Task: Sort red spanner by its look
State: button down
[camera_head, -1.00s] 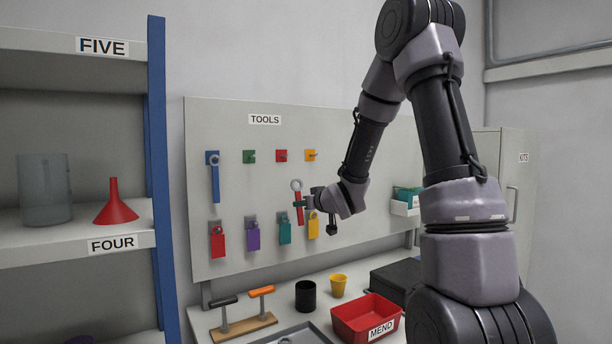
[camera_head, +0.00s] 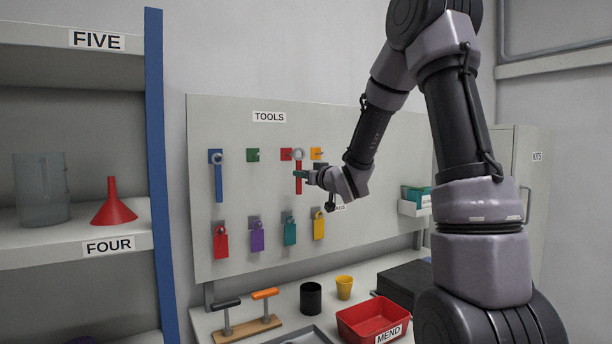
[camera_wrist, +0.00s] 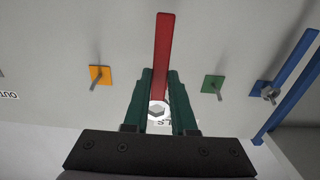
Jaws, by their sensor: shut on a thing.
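The red spanner (camera_head: 298,178) hangs upright with its ring end up, in front of the tool board (camera_head: 370,130). My gripper (camera_head: 301,175) is shut on its handle; the spanner also shows between the green fingers in the wrist view (camera_wrist: 162,55). The ring is level with the red peg plate (camera_head: 286,154) and overlaps its right side in the head view. I cannot tell whether the ring is around the peg. A blue spanner (camera_head: 218,180) hangs on the blue peg at left. The green peg (camera_head: 253,155) and orange peg (camera_head: 316,153) are bare.
Several coloured tags hang in a lower row, among them a red tag (camera_head: 221,243) and a yellow tag (camera_head: 319,227). Below stand a black cup (camera_head: 311,298), a yellow cup (camera_head: 344,287) and a red MEND bin (camera_head: 362,325). Shelves (camera_head: 60,250) stand at left.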

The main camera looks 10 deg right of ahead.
jog(key=f+x, duration=0.1)
jog(key=x, duration=0.5)
dwell(0.6)
dwell(0.6)
jog(key=c, duration=0.7)
grip_release()
jog(key=shift+o, duration=0.2)
jog(key=shift+f, duration=0.1)
